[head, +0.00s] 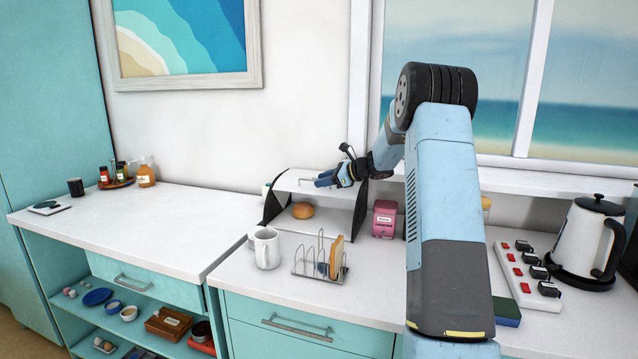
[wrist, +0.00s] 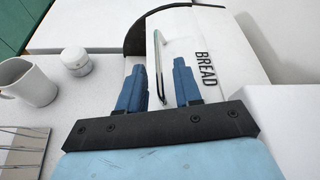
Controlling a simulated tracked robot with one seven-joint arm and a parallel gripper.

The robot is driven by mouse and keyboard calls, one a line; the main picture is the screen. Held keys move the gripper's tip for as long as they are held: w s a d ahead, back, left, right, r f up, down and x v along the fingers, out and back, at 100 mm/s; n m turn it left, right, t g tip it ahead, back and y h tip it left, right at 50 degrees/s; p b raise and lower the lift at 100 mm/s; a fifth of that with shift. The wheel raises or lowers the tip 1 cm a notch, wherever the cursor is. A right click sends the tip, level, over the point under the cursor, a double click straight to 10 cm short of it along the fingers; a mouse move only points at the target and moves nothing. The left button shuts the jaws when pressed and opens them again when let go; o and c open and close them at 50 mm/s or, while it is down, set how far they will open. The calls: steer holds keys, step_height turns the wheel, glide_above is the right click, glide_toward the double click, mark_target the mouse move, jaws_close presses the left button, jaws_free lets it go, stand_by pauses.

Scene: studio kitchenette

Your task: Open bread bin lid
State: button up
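The bread bin (head: 271,208) stands against the wall with dark side panels. Its white lid (head: 297,184) is raised, leaving the front open, and a bread roll (head: 302,210) shows inside. In the wrist view the lid (wrist: 217,35) carries the word BREAD and a metal bar handle (wrist: 158,70). My gripper (head: 324,180) is at the front of the raised lid. In the wrist view my gripper's (wrist: 159,63) blue fingers are apart, one on each side of the handle, with gaps visible between.
A white mug (head: 266,248) and a toast rack (head: 304,263) with a toast slice stand in front of the bin. A pink tin (head: 384,219) is to its right. A kettle (head: 588,240) and a power strip (head: 525,275) are further right. The left counter (head: 150,220) is mostly clear.

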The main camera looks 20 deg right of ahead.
steer(key=v, duration=1.1)
steer(key=shift+s+d, duration=0.2)
steer(key=shift+c, duration=0.4)
